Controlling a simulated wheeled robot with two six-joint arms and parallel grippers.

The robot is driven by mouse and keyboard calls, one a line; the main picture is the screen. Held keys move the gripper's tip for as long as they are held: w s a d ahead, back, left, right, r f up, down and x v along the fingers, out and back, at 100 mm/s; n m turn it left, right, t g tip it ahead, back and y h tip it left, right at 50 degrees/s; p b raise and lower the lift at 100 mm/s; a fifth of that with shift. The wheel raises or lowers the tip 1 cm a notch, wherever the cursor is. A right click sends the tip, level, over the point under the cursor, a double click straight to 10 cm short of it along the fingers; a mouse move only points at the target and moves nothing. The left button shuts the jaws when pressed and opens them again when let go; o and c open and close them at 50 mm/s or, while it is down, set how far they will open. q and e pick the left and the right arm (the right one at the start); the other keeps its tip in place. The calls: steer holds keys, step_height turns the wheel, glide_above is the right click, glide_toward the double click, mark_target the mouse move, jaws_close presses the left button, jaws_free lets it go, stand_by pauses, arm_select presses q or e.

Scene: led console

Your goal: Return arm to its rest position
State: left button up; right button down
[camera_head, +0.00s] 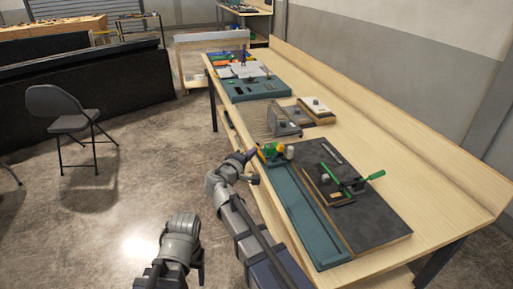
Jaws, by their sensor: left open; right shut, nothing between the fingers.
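My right arm reaches up from the bottom of the head view, and its gripper (249,156) is at the table's near edge. It is shut and empty, just left of a small yellow and green object (271,149). My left gripper (199,264) is low at the bottom, over the floor and left of the table. It is open, small and dark, partly hidden by its own arm, and holds nothing that I can see.
The long wooden table (393,145) carries a teal tray (303,215), a dark board (378,222) with a green-handled tool (362,183), a grey box (284,120) and a teal case (252,90). A folding chair (66,108) stands left. Floor between is clear.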

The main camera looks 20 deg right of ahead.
steer(key=shift+s+a+r, duration=0.2)
steer(key=shift+s+a, duration=0.2)
steer(key=shift+s, duration=0.05)
steer(key=s+a+f+m+g+y, duration=0.3)
steer(key=s+f+g, duration=0.3)
steer(key=s+f, duration=0.55)
steer(key=s+a+f+g+y, duration=0.3)
steer(key=s+a, duration=0.2)
steer(key=s, duration=0.3)
steer(key=s+a+f+g+y, duration=0.3)
steer(key=s+a, duration=0.2)
steer(key=s, duration=0.3)
steer(key=shift+s+a+f+m, duration=0.15)
steer(key=shift+s+m, duration=0.15)
